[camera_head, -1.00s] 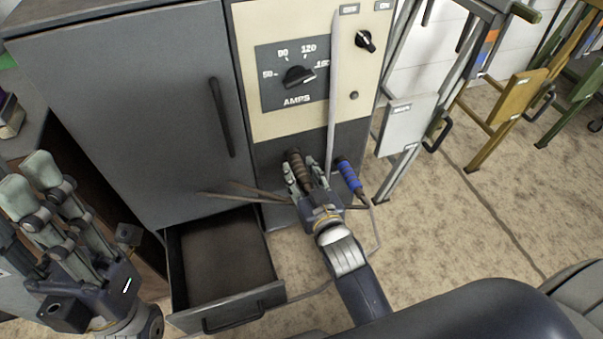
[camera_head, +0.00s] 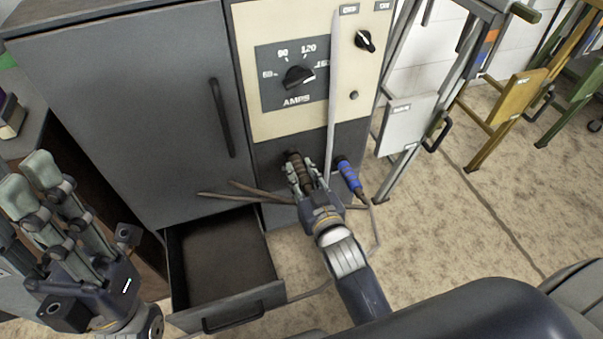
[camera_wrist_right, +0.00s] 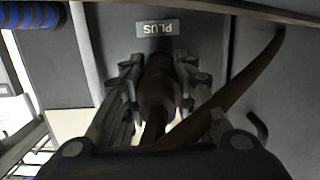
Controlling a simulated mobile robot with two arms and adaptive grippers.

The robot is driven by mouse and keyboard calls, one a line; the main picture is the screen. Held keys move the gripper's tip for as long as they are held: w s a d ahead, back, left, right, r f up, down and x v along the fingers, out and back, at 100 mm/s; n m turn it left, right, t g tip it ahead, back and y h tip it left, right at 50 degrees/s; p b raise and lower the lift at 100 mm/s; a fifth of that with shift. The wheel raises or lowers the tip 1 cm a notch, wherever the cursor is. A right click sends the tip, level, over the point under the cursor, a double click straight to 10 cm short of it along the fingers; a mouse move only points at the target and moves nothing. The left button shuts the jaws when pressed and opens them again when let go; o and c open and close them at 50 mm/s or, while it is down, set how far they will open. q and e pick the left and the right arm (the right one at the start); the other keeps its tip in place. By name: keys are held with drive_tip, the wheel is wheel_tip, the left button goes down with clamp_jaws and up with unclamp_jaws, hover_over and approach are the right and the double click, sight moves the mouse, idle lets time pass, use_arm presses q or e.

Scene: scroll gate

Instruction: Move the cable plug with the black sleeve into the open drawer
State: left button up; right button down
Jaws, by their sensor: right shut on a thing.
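The cable plug with the black sleeve (camera_head: 294,157) is a dark, ridged, brownish-black handle at the lower dark panel of the machine. It also shows between the fingers in the right wrist view (camera_wrist_right: 157,85). My right gripper (camera_head: 302,174) is shut on this plug, one finger on each side. The plug's far end is at the panel under a "PLUS" label (camera_wrist_right: 157,28); whether it sits in a socket is hidden. The open drawer (camera_head: 240,299) is pulled out at lower left and looks empty. My left gripper (camera_head: 28,182) is open and empty, left of the drawer.
A blue-sleeved plug (camera_head: 349,176) stands just right of my right gripper. Dark cable (camera_head: 225,196) reaches left over the drawer's back edge. The cabinet door (camera_head: 150,110) above the drawer is shut. Coloured metal stands (camera_head: 405,120) are at right, with clear floor before them.

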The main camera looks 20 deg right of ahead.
sight(309, 188)
drive_tip(key=shift+s+r+p, duration=0.1)
drive_tip(key=shift+s+p, duration=0.5)
drive_tip(key=shift+s, duration=0.65)
drive_tip(key=shift+s+d+p, duration=0.1)
drive_tip(key=shift+s+p, duration=0.3)
drive_tip(key=shift+s, duration=0.55)
